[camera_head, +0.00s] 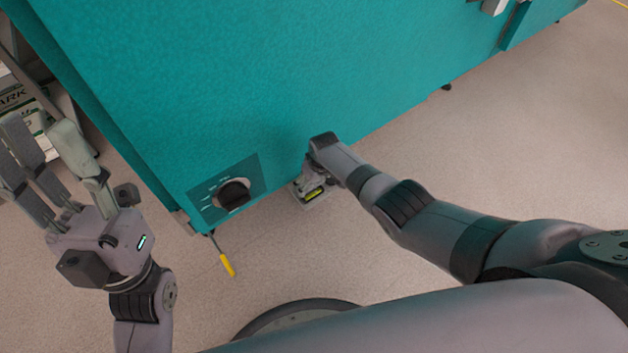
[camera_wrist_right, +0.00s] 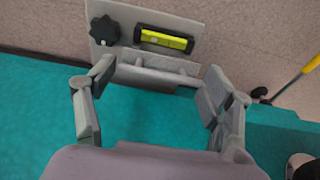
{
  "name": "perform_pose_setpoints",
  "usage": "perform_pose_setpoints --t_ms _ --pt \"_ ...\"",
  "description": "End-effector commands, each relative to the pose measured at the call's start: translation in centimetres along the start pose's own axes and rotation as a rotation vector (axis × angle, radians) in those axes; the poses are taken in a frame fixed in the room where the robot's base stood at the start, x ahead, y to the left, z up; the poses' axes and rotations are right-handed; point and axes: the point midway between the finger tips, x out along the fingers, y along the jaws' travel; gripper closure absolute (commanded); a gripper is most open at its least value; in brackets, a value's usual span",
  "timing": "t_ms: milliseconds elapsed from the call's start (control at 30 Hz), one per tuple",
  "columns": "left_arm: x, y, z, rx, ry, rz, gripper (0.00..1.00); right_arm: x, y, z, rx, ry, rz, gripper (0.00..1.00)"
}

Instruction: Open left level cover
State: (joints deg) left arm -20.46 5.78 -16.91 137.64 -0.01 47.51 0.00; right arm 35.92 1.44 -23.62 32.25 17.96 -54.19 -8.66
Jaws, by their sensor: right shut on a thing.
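The left level cover is a grey plate (camera_wrist_right: 150,72) at the lower edge of the teal chamber (camera_head: 240,80). A yellow-green spirit level (camera_wrist_right: 165,40) and a black knob (camera_wrist_right: 104,30) sit beside it on a grey bracket; the level also shows in the head view (camera_head: 314,194). My right gripper (camera_wrist_right: 158,78) is shut on the cover, with its fingers at the two ends of the plate; my wrist partly hides this in the head view. My left gripper (camera_head: 40,145) is open and empty, raised left of the chamber's corner.
A black dial (camera_head: 233,193) is on the chamber face. A shelf with boxes (camera_head: 30,110) stands at the far left. The beige floor (camera_head: 500,150) on the right is clear.

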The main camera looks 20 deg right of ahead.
Motion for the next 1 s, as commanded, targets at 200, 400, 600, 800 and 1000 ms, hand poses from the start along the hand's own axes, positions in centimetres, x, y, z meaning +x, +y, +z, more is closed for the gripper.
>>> perform_pose_setpoints --t_ms 200,400,600,800,1000 --pt "-0.04 0.01 0.02 0.000 0.000 0.000 0.60 0.04 -0.71 -0.28 -0.001 0.009 -0.011 0.22" --pt "-0.04 0.01 0.03 0.000 -0.001 0.000 0.60 0.08 -0.74 -0.16 -0.002 0.005 -0.011 0.09" --pt "-0.02 0.01 0.04 0.000 -0.002 0.000 0.60 0.05 -0.50 -0.10 -0.002 0.004 -0.008 0.02" --pt "0.02 -0.02 0.06 0.000 -0.002 0.000 0.60 0.03 -0.29 -0.05 -0.002 0.002 -0.005 0.02" --pt "0.04 -0.03 0.03 0.001 -0.001 -0.001 0.60 -0.42 -0.18 -0.07 -0.002 0.004 -0.004 0.02"
